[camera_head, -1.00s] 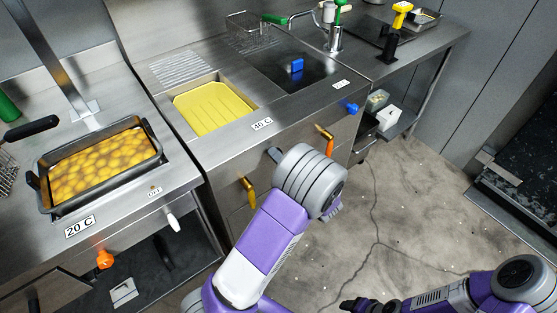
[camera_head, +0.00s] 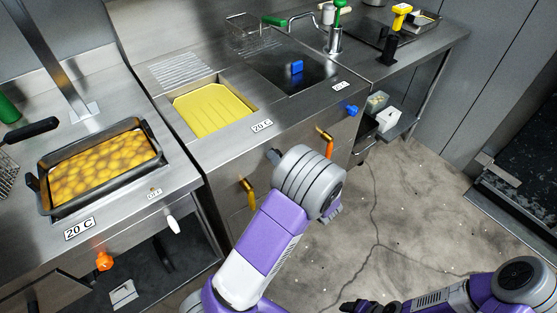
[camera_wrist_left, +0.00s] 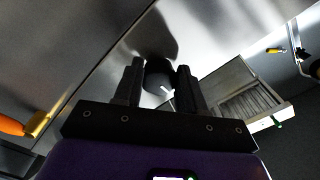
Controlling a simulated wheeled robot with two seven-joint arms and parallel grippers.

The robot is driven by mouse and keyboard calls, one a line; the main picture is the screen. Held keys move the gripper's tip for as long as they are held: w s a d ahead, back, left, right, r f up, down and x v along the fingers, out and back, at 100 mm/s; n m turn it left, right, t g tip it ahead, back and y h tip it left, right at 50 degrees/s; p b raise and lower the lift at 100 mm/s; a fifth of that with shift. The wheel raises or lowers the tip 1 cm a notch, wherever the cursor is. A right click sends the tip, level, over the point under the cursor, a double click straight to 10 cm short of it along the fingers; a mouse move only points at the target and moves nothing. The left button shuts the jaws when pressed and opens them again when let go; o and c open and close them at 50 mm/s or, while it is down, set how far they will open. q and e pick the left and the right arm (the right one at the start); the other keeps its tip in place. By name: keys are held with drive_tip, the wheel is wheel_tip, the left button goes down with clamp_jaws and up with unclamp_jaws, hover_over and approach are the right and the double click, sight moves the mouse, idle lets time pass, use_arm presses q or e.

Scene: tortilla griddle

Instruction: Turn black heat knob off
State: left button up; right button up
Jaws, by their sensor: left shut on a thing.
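The black heat knob (camera_wrist_left: 158,74) sits between the two fingertips of my left gripper (camera_wrist_left: 160,68) in the left wrist view. My left gripper is shut on it, and a white mark shows on the knob's face. In the head view only the tip of my left gripper (camera_head: 273,156) shows at the counter's front; my wrist hides the rest and the knob.
A yellow-bottomed basin (camera_head: 212,108) is set in the counter behind the knob. Yellow (camera_head: 248,190) and orange (camera_head: 326,140) handles are close on either side of my left wrist. A blue knob (camera_head: 350,109) is farther right. A pan of round yellow food (camera_head: 104,168) stands left.

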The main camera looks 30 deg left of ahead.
use_arm(q)
drive_tip(key=o, duration=1.1)
drive_tip(key=shift+a, duration=0.15)
drive_tip(key=shift+c, duration=0.2)
drive_tip(key=p+v, duration=0.1)
drive_tip(key=v, duration=0.6)
drive_tip(key=shift+d, duration=0.3)
drive_tip(key=shift+s, duration=0.1)
